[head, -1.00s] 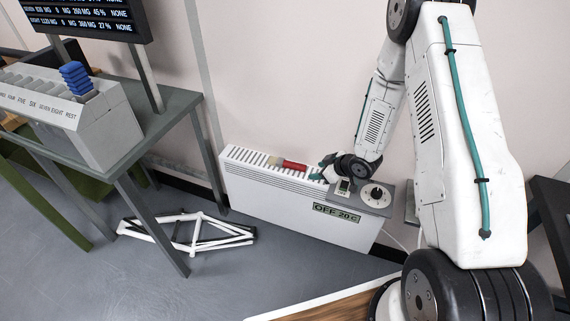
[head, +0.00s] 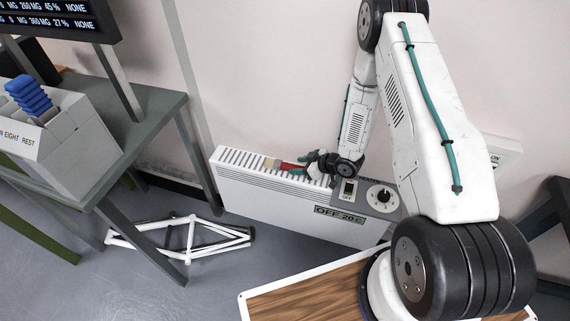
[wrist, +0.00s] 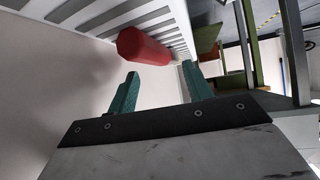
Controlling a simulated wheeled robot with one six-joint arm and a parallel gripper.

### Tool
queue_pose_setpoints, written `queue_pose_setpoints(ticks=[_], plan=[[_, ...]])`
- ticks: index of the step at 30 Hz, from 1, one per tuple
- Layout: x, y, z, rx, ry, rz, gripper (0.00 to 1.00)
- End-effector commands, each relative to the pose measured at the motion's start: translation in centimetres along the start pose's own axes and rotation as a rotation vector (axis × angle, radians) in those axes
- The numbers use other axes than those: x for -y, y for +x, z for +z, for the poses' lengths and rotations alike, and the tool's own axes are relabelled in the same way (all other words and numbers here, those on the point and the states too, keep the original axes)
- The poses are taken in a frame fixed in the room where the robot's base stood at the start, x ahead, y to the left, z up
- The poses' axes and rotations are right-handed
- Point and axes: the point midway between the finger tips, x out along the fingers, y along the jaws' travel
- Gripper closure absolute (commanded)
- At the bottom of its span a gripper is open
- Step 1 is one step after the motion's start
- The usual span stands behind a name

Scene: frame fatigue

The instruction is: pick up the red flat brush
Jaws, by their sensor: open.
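The red flat brush (head: 287,167) lies on the slatted top of the white wall heater (head: 240,184), its pale bristle end to the left. My gripper (head: 301,166) is at the right end of its red handle, low over the heater top. In the wrist view the red handle (wrist: 143,48) shows end-on, just beyond the fingertips and nearer the left finger. The two green fingers of my gripper (wrist: 160,70) are apart with nothing between them. The bristles are not clearly seen in the wrist view.
A control box with a dial (head: 381,196) sits at the heater's right end. A green-grey table (head: 150,105) with a grey slotted box (head: 75,140) stands at left. A white bicycle frame (head: 190,236) lies on the floor below. The wall is close behind the heater.

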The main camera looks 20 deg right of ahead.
Motion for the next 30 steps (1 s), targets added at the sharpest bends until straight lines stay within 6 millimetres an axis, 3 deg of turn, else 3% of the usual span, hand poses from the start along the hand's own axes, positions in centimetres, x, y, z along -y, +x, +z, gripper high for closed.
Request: queue_pose_setpoints(ticks=[10,19,20,24,26,30], plan=[[0.1,5.1,-0.1,0.001,-0.006,-0.007,0.50],[0.0,5.7,0.0,0.001,-0.003,-0.003,0.50],[0.0,5.7,0.0,0.001,-0.003,-0.003,0.52],[-0.1,5.6,0.0,0.001,-0.003,-0.002,0.91],[-0.1,5.6,0.0,0.001,-0.003,-0.002,0.95],[-0.1,5.6,0.0,0.001,-0.003,-0.002,0.95]])
